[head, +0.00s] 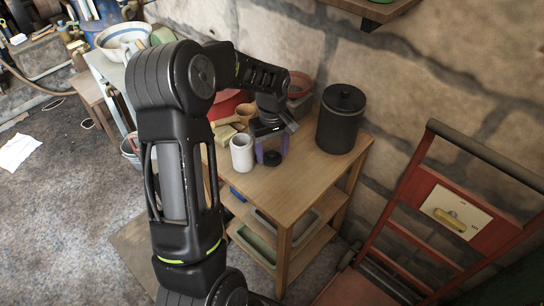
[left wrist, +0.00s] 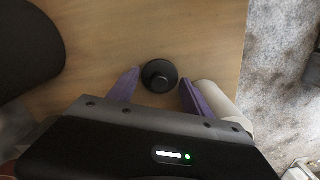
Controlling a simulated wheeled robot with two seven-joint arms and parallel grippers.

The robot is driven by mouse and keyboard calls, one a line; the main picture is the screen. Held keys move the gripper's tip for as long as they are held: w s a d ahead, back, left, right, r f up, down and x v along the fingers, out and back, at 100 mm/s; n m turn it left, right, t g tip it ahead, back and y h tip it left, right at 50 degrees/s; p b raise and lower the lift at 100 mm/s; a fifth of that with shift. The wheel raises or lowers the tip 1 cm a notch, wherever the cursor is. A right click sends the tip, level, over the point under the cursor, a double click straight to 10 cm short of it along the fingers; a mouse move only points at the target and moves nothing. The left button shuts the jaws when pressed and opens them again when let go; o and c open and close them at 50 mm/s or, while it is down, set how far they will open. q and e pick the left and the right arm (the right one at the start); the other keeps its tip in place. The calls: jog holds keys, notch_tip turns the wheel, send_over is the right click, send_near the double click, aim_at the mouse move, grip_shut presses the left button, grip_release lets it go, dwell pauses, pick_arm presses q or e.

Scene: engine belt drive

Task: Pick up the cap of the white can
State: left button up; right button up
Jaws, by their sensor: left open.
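The cap (head: 271,158) is a small dark round piece with a raised knob, lying on the wooden table top. It also shows in the left wrist view (left wrist: 159,76). The white can (head: 242,153) stands upright beside it, to the left in the head view, with its side partly visible in the left wrist view (left wrist: 216,101). My left gripper (head: 272,147) points down over the cap with its purple fingers open. In the left wrist view the cap lies between the fingertips, with a gap on each side. My right gripper is in neither view.
A large black lidded canister (head: 341,120) stands to the right of the gripper. Red bowls (head: 228,103) and small wooden items (head: 224,135) are behind and left of the can. The table's front right area (head: 300,180) is clear. A red hand truck (head: 447,205) stands at the right.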

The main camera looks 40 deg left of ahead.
aim_at(272, 152)
pick_arm(q)
jog(key=shift+f, duration=0.35)
dwell(0.3)
jog(key=c, duration=1)
jog(key=shift+r, duration=0.2)
notch_tip(272, 152, up, 18)
jog(key=shift+f, duration=0.15)
jog(key=shift+p, duration=0.3)
dwell(0.4)
